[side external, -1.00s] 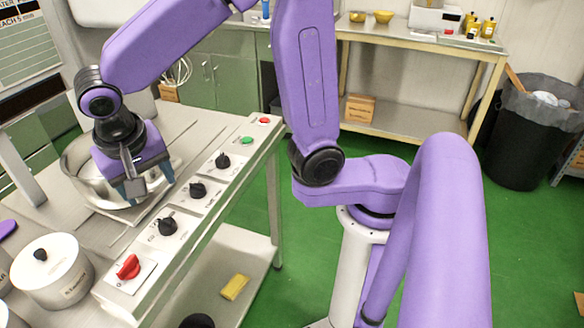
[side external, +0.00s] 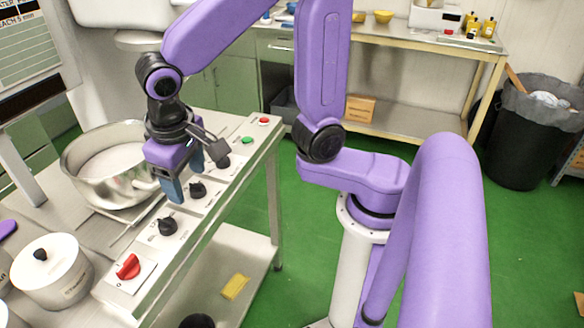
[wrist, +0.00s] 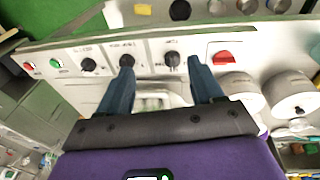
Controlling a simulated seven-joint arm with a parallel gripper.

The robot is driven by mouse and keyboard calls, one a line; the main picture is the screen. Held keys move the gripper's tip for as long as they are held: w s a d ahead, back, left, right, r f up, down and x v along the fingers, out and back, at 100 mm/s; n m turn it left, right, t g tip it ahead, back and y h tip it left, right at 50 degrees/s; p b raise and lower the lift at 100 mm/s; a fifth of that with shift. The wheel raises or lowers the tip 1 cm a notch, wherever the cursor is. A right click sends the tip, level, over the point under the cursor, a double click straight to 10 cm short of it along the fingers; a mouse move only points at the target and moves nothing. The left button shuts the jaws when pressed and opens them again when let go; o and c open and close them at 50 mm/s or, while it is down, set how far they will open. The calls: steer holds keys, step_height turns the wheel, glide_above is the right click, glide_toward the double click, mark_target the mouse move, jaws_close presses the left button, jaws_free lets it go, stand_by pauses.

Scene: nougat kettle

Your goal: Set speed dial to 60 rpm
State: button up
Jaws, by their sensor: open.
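Three black dials sit in a row on the control panel: a far one (side external: 223,162), a middle one (side external: 197,190) and a near one (side external: 167,226). The wrist view shows them as a left one (wrist: 88,64), a middle one (wrist: 126,61) and a right one (wrist: 172,58). Their labels are too small to read, so I cannot tell which is the speed dial. My gripper (side external: 184,180) is open and empty, pointing down above the panel's edge near the middle dial. In the wrist view its fingertips (wrist: 160,62) spread across the middle and right dials.
A red switch (side external: 128,267) is at the panel's near end; a green button (side external: 247,141) and a red button (side external: 264,120) are at its far end. The steel kettle (side external: 108,187) stands left of my gripper. A lidded pot (side external: 55,280) is at the near left.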

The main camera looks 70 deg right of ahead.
steer(key=s+d+f+n+y, duration=0.1)
steer(key=s+d+n, duration=0.4)
steer(key=s, duration=0.3)
steer(key=s+d+f+n+g+y, duration=0.1)
steer(key=s+d+n, duration=0.4)
steer(key=s+n, duration=0.2)
steer(key=shift+s+d, duration=0.15)
steer(key=shift+s, duration=0.25)
steer(key=shift+o, duration=0.3)
stand_by(0.4)
step_height(320, 180, up, 2)
steer(key=n+h, duration=0.5)
glide_above(164, 221)
steer(key=a, duration=0.7)
steer(key=shift+g, duration=0.3)
steer(key=x, duration=1.7)
steer(key=shift+d, duration=0.1)
